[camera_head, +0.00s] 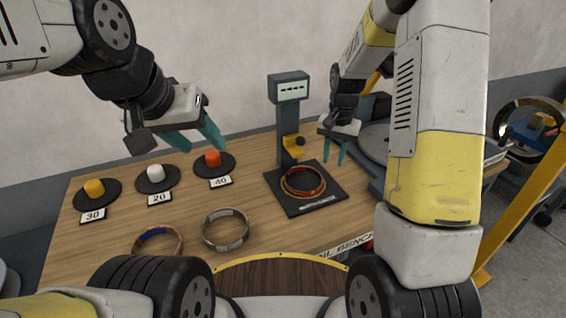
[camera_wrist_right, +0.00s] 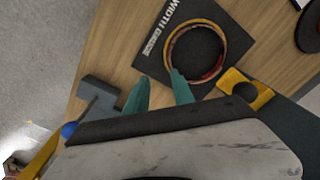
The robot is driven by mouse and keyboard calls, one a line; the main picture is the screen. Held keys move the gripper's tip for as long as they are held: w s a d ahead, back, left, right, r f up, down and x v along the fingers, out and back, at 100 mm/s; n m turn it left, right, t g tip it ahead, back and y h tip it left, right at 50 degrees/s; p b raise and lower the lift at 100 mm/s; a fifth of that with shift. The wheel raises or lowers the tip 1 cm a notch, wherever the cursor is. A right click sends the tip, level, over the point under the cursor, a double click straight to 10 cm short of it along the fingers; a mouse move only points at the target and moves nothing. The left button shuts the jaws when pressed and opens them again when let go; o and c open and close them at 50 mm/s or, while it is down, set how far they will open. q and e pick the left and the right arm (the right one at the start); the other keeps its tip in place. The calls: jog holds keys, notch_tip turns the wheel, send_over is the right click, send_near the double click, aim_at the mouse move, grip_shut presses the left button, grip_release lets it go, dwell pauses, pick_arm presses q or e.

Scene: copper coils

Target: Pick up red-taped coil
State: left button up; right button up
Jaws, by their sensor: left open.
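A coil with red tape (camera_head: 303,181) lies flat on a black square plate (camera_head: 330,186) at the foot of the gauge. It also shows in the right wrist view (camera_wrist_right: 218,72), beyond my fingers. My right gripper (camera_head: 335,154) is above the plate's back right side, fingers apart and empty, clear of the coil. Its teal fingers also show in the wrist view (camera_wrist_right: 160,92). My left gripper (camera_head: 199,140) is open and empty above the back left of the bench, near the orange knob.
A coil with blue tape (camera_head: 158,240) and a pale-taped coil (camera_head: 226,230) lie at the front. Yellow (camera_head: 95,187), white (camera_head: 156,171) and orange (camera_head: 212,158) knobs stand on black discs with number cards. The gauge post (camera_head: 289,127) rises behind the plate.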

send_over(322, 183)
notch_tip(322, 183, down, 4)
jog(key=shift+g, duration=0.3)
notch_tip(322, 183, down, 7)
jog(key=shift+f, duration=0.1)
grip_shut()
dwell(1.2)
